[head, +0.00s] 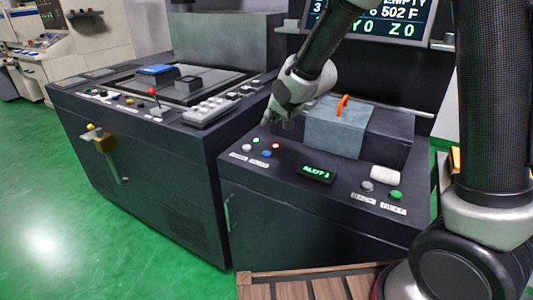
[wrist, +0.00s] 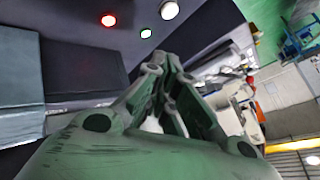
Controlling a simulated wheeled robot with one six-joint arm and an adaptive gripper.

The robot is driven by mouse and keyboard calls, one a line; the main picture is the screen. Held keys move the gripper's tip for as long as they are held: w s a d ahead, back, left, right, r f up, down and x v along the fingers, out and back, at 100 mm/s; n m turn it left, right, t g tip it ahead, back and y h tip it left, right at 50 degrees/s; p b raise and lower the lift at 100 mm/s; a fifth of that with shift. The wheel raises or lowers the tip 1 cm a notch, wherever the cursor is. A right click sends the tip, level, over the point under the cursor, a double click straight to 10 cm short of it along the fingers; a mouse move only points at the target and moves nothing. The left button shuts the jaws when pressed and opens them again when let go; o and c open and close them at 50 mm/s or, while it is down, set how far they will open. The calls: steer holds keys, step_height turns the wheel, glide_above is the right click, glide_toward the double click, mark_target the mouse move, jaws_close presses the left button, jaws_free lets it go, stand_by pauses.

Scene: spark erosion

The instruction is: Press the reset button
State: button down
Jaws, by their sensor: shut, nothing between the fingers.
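A cluster of small round buttons and lamps sits on the left of the dark console (head: 300,195): a white button (head: 246,148), a blue button (head: 267,154), a green lamp (head: 256,140) and a red lamp (head: 276,146). Their two labels are too small to read, so I cannot tell which is the reset button. My gripper (head: 269,120) is shut and empty at the console's back left, just behind the cluster. In the wrist view its closed fingertips (wrist: 165,58) are near the green lamp (wrist: 146,33), red lamp (wrist: 108,20) and white button (wrist: 169,11).
A grey box (head: 335,130) with an orange piece on top stands right of my gripper. A small display (head: 316,173) is mid-console. A grey button (head: 367,186) and green button (head: 396,194), labelled BACK and NEXT, are at right, beside a white roll (head: 385,174).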

steer(key=shift+f, duration=4.1)
steer(key=shift+f, duration=0.1)
steer(key=shift+f, duration=0.3)
steer(key=shift+f, duration=0.5)
steer(key=shift+r, duration=0.9)
steer(key=shift+r, duration=0.1)
steer(key=shift+r, duration=2.45)
